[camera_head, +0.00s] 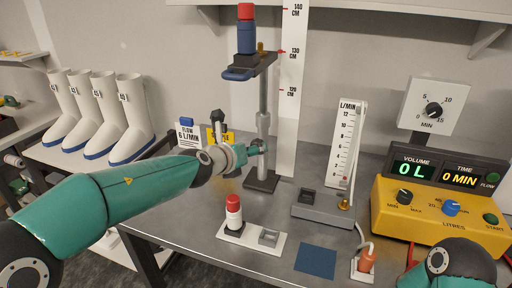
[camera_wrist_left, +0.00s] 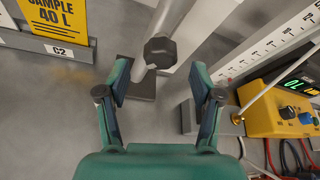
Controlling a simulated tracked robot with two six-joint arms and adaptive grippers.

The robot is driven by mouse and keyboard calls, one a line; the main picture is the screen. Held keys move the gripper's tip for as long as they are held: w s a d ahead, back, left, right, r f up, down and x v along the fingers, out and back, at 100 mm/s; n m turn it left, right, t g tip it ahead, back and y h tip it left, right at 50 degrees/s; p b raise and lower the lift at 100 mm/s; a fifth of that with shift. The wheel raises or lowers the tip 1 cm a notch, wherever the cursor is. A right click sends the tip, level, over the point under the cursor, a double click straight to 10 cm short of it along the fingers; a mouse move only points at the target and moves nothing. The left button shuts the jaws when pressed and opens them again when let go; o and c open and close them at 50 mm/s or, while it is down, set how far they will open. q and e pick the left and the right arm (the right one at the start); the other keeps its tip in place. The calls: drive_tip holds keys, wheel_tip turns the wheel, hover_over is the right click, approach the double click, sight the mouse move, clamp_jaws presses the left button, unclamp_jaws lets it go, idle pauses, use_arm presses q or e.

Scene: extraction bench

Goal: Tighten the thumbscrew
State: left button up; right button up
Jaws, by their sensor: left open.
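In the left wrist view, a dark faceted knob (camera_wrist_left: 160,52), which looks like the thumbscrew, sits on the grey upright pole (camera_wrist_left: 172,20) of a stand. It shows just beyond and above the gap between my left fingertips, with no finger touching it. My left gripper (camera_wrist_left: 162,84) is open and empty. In the head view my left gripper (camera_head: 260,148) is beside the lower part of the stand pole (camera_head: 263,105); I cannot make out the knob there. The stand carries a clamp (camera_head: 250,68) holding a blue, red-capped tube (camera_head: 246,35). My right gripper is out of view.
Behind are a height scale (camera_head: 290,90) and flow gauge (camera_head: 345,140). A yellow control box (camera_head: 430,215) stands right. A white plate (camera_head: 250,237) with a red-capped bottle (camera_head: 234,212) and a blue mat (camera_head: 316,262) lie in front. White boots (camera_head: 125,120) stand left.

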use_arm(q)
drive_tip(key=shift+p+x, duration=0.3)
drive_tip(key=shift+x, duration=1.85)
drive_tip(key=c, duration=1.2)
drive_tip(key=shift+o, duration=0.2)
